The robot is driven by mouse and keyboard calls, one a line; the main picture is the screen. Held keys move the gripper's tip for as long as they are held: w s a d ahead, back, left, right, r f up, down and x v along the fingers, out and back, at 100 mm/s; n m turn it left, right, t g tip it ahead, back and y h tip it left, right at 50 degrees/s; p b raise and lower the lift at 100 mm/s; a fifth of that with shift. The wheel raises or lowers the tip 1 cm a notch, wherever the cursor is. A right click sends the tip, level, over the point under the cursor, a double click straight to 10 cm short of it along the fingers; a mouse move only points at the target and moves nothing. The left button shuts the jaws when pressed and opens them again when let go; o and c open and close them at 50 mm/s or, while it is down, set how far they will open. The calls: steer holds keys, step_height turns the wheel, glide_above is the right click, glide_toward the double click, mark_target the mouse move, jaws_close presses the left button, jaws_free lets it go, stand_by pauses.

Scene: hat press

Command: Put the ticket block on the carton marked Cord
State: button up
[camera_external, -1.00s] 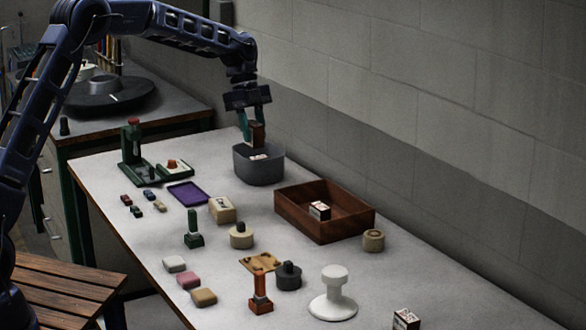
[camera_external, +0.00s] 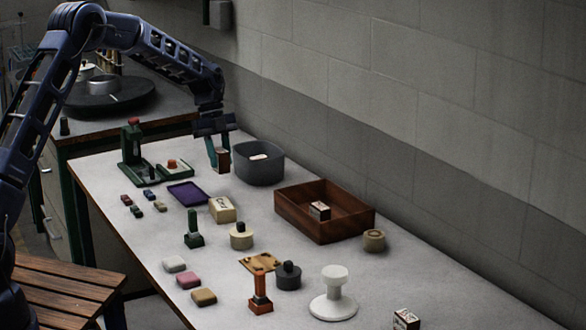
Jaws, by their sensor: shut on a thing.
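My gripper (camera_external: 218,158) is shut on a small dark brown block (camera_external: 223,161), which I take to be the ticket block. It holds the block above the table, left of the grey bin. A cream carton with dark lettering (camera_external: 222,210) lies on the table nearer the camera, just below the gripper in the picture. The lettering looks like "Cord" but is small. The top of this carton is bare. The block's faces are partly hidden by the fingers.
The grey bin (camera_external: 259,168) holds a pale item. A purple tray (camera_external: 188,193) lies left of the carton, and a green press (camera_external: 134,158) stands behind it. A wooden box (camera_external: 325,222) is to the right. A green-handled stamp (camera_external: 193,228) and a cream weight (camera_external: 241,236) stand in front of the carton.

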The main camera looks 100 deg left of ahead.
steer(key=shift+f, duration=4.65)
steer(key=shift+f, duration=0.15)
steer(key=o, duration=1)
steer(key=shift+c, duration=0.2)
steer(key=v, duration=1.2)
